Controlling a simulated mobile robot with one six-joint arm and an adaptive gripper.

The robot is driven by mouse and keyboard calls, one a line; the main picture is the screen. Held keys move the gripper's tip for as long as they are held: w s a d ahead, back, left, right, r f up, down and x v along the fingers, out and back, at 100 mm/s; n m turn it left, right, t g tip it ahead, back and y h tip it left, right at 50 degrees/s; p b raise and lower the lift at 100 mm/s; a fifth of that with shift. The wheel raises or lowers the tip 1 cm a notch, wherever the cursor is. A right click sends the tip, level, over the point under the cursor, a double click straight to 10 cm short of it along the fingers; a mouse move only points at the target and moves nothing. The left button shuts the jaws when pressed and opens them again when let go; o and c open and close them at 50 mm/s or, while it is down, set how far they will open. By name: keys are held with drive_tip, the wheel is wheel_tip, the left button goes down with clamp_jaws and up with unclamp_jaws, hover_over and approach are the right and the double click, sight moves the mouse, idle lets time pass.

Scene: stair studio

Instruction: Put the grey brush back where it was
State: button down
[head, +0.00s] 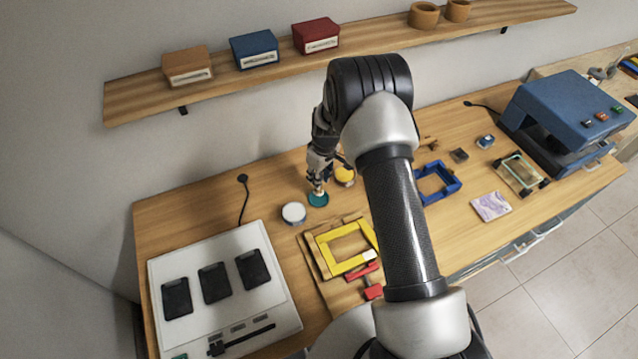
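My gripper (318,184) points down just above a round teal pot (318,200) on the wooden bench. A small tan piece shows by its fingers, but it is too small to name. I cannot make out a grey brush for certain. Whether the fingers are open or shut, and whether they hold anything, is too small to tell. A white-topped round pot (293,213) stands left of the teal one, and a yellow pot (345,174) stands to the right, partly hidden by my arm.
A yellow frame (347,247) in a wooden jig and a red clamp (372,291) lie in front. A white panel with dark pads (224,277) is at left, a blue frame (437,183) and blue press (565,115) at right. A shelf (375,45) hangs above. My arm hides the middle.

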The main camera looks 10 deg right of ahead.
wheel_tip(320, 180, down, 4)
drive_tip(key=shift+r, duration=0.2)
drive_tip(key=shift+f, duration=0.15)
drive_tip(key=c, duration=1.4)
unclamp_jaws()
drive_tip(key=shift+o, duration=0.2)
